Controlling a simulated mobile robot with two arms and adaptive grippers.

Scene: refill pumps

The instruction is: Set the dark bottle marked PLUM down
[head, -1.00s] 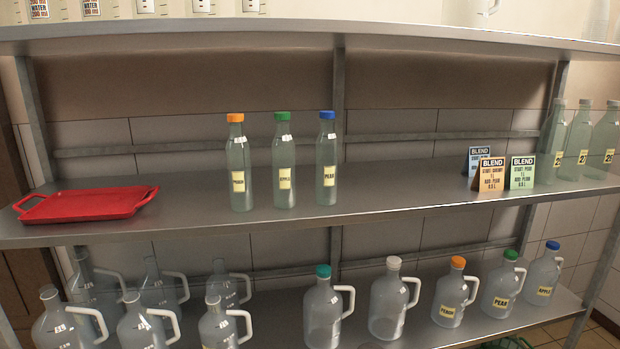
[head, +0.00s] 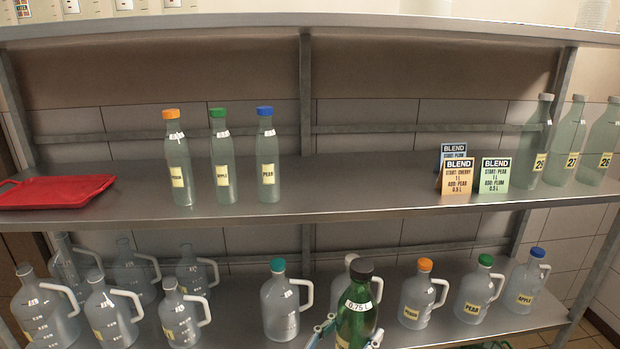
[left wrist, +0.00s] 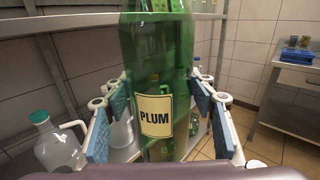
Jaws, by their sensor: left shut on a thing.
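The PLUM bottle (head: 355,312) is dark green with a black cap and a 0.75 L neck mark. It is upright at the bottom of the head view, in front of the lower shelf, and hides part of a white-capped jug. In the left wrist view the bottle (left wrist: 160,70) fills the middle, with its cream PLUM label facing me. My left gripper (left wrist: 158,115) has its blue-padded fingers on both sides of the bottle, shut on it. Its fingertips (head: 345,335) just show at the bottom of the head view. The bottle's base is hidden there. My right gripper is not in view.
The middle shelf (head: 350,185) has bare room between three capped bottles (head: 220,165) and the blend cards (head: 457,178). A red tray (head: 50,190) lies at its left end; tall bottles (head: 565,150) stand at its right. Several handled jugs (head: 280,300) fill the lower shelf.

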